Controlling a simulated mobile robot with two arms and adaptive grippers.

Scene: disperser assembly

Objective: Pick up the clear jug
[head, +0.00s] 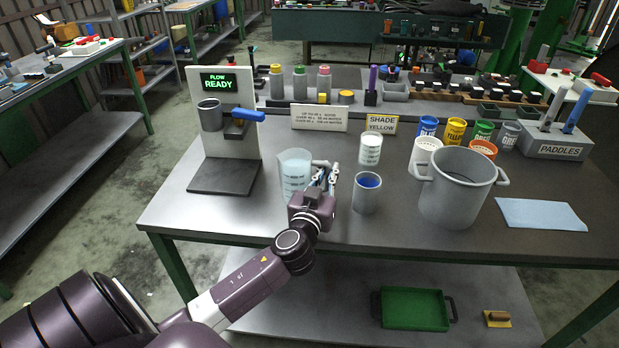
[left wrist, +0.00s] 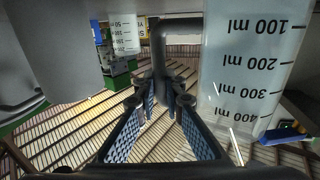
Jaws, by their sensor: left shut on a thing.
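The clear jug (head: 294,178) stands upright near the front of the bench, with dark volume marks on its wall. The jug also fills the right of the left wrist view (left wrist: 248,70), where its marks read upside down. My left gripper (head: 324,177) is at the jug's right side. In the left wrist view, its fingers (left wrist: 167,98) are closed on the jug's grey handle (left wrist: 176,60). Whether the jug's base touches the bench is hard to tell. My right gripper is not in view.
A grey cup (head: 367,196) with blue contents stands close to the right of my gripper. A white marked beaker (head: 370,148) is behind it. A large grey pot (head: 455,192) stands further right. The flow station (head: 222,125) is at left. Bare bench lies front left.

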